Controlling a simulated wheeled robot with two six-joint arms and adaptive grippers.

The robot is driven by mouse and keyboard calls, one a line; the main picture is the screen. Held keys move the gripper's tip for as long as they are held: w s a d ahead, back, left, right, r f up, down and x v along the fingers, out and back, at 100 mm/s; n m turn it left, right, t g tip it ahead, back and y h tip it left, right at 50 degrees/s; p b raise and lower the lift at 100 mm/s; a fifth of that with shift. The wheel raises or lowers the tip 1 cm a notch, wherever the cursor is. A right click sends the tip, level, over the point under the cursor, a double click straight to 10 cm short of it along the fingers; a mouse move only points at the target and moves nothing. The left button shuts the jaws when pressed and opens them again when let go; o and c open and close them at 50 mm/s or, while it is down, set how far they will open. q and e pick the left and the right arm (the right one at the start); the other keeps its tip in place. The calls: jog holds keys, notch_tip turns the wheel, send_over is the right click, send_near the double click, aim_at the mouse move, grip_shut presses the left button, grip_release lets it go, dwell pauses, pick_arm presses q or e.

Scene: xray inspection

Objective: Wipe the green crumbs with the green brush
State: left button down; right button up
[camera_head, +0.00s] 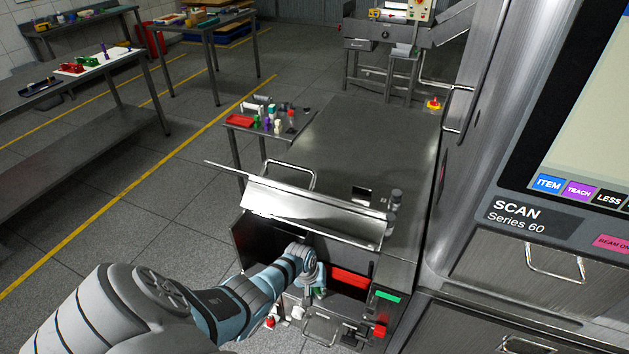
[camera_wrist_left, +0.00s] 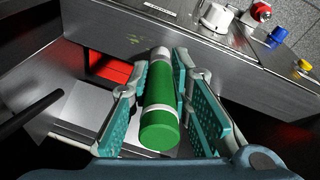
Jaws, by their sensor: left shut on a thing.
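My left gripper (camera_head: 316,284) reaches into the open front of the steel machine under its raised lid. In the left wrist view its teal fingers are shut on the green brush (camera_wrist_left: 160,130), a green cylinder with white bands. The brush's far end points away from the camera, and its bristles are not clear to see. My right gripper is not in view.
The raised steel lid (camera_head: 315,213) hangs above my left arm. A red strip (camera_head: 350,278) lies inside the opening. A drawer handle (camera_head: 322,329) and a red button (camera_head: 380,331) are on the front. A small table with a red tray (camera_head: 240,120) stands behind, left.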

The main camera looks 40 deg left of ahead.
pick_arm(q)
jog(key=shift+w+d, duration=0.15)
jog(key=shift+d, duration=0.25)
jog(key=shift+w+d, duration=0.4)
jog(key=shift+d, duration=0.4)
jog(key=shift+w+d, duration=0.1)
jog(key=shift+d, duration=0.65)
jog(key=shift+a, duration=0.8)
